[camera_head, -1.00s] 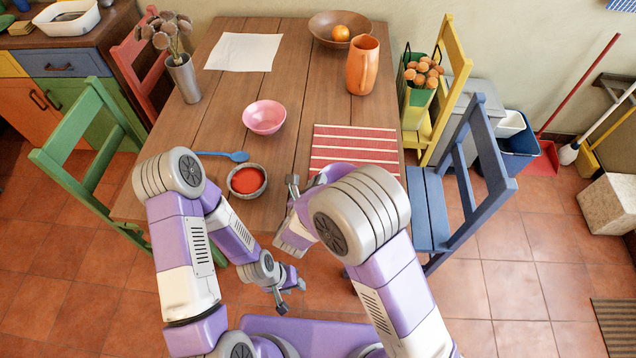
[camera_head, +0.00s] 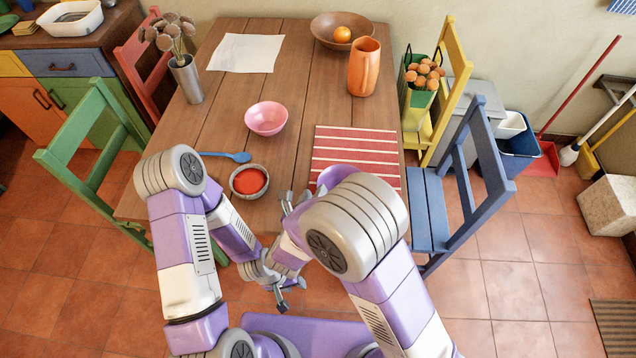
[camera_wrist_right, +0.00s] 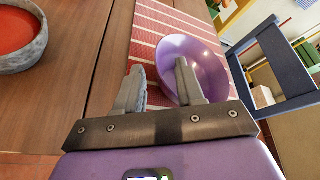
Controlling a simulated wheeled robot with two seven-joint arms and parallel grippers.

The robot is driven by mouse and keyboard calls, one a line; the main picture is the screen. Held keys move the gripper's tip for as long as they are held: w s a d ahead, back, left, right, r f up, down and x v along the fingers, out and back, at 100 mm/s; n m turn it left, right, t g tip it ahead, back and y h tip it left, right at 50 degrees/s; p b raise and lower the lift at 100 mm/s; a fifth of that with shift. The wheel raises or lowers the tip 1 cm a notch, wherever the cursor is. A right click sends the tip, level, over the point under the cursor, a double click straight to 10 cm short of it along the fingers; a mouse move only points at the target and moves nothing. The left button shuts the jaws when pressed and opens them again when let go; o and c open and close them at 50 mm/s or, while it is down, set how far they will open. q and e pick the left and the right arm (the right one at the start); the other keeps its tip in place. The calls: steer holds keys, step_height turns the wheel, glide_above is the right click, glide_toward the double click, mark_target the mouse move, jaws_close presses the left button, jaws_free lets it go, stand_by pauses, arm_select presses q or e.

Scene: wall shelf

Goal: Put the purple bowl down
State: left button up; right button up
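The purple bowl (camera_head: 334,176) rests at the near left corner of the red striped placemat (camera_head: 355,146), partly hidden behind my right arm. In the right wrist view the bowl (camera_wrist_right: 212,68) is upright and empty, just beyond the fingers. My right gripper (camera_head: 294,202) is at the table's near edge, left of the bowl. My left gripper (camera_head: 290,294) hangs low in front of the table, fingers apart and empty.
A grey bowl with red contents (camera_head: 249,181) stands left of my right gripper, near a blue spoon (camera_head: 228,156). A pink bowl (camera_head: 266,117) is farther back. An orange mug (camera_head: 364,68) stands beyond the placemat. A blue chair (camera_head: 428,209) is at the right.

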steer(key=p+v, duration=0.1)
steer(key=v, duration=0.5)
steer(key=shift+s, duration=0.25)
steer(key=shift+r, duration=0.1)
steer(key=s+d+f+m+g+y+p, duration=0.15)
steer(key=s+d+f+m+g, duration=0.25)
steer(key=s+f+m+g, duration=0.6)
steer(key=s+d+f+m+g+y+p, duration=0.1)
steer(key=s+d+f+m+g+y, duration=0.15)
steer(key=d+f+m+g, duration=0.7)
steer(key=f+m+t+y, duration=0.1)
steer(key=m+t, duration=0.1)
steer(key=m, duration=0.6)
steer(key=w+d+f+m+t+y, duration=0.1)
steer(key=m+t, duration=0.1)
steer(key=m, duration=0.6)
steer(key=w+d+m+t+b, duration=0.1)
steer(key=m+t, duration=0.1)
steer(key=m, duration=0.6)
steer(key=shift+d+f+t+y, duration=0.2)
steer(key=shift+f+t+y, duration=0.05)
steer(key=shift+f+y, duration=0.15)
